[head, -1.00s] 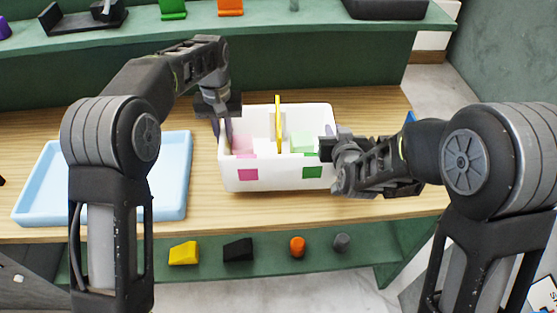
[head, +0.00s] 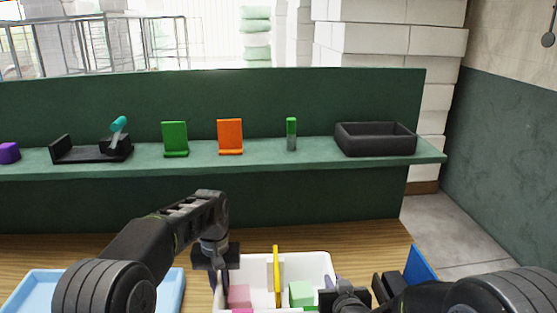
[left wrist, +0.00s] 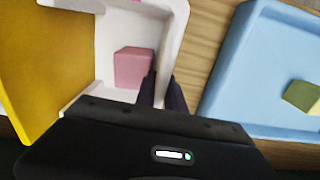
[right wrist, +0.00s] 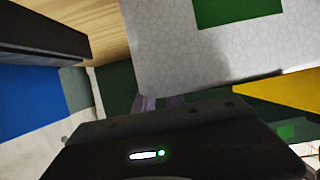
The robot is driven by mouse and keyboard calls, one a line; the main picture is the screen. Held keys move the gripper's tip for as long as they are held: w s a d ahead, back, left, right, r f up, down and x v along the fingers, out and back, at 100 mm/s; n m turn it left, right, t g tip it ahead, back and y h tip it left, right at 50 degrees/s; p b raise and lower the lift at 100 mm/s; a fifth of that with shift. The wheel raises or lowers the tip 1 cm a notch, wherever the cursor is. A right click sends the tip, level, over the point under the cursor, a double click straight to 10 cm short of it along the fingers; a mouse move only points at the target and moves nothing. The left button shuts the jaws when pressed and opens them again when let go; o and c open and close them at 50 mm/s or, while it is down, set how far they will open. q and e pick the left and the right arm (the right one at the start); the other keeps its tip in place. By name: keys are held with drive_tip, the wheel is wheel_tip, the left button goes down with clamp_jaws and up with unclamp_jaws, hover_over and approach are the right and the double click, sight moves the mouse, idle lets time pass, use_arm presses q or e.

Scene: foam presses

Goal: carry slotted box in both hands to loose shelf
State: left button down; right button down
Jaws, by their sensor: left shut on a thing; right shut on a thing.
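The slotted box (head: 318,265) is white, with a yellow divider (head: 277,275) standing across its middle. A pink block (head: 238,296) lies in its left compartment and a green block (head: 301,293) in its right one. My left gripper (head: 222,284) is shut on the box's left wall; the left wrist view shows its fingers (left wrist: 163,92) straddling that wall beside the pink block (left wrist: 133,67). My right gripper (head: 328,294) is shut on the right wall, its fingertips partly hidden. The box's near side is cut off by the head view's lower edge.
A green shelf (head: 270,151) runs behind the wooden table (head: 340,238), bearing a black tray (head: 375,139), orange and green stands, and other items. A light-blue tray (head: 172,291) lies left of the box. A blue panel (head: 428,275) stands to the right.

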use_arm(q)
drive_tip(key=shift+s+r, duration=0.1)
use_arm(e)
drive_tip(key=shift+s+r, duration=0.1)
use_arm(q)
drive_tip(key=shift+s, duration=0.4)
use_arm(e)
drive_tip(key=shift+s, duration=0.4)
drive_tip(key=shift+f, duration=0.2)
use_arm(q)
drive_tip(key=shift+w, duration=0.1)
use_arm(e)
drive_tip(key=shift+w+r, duration=0.1)
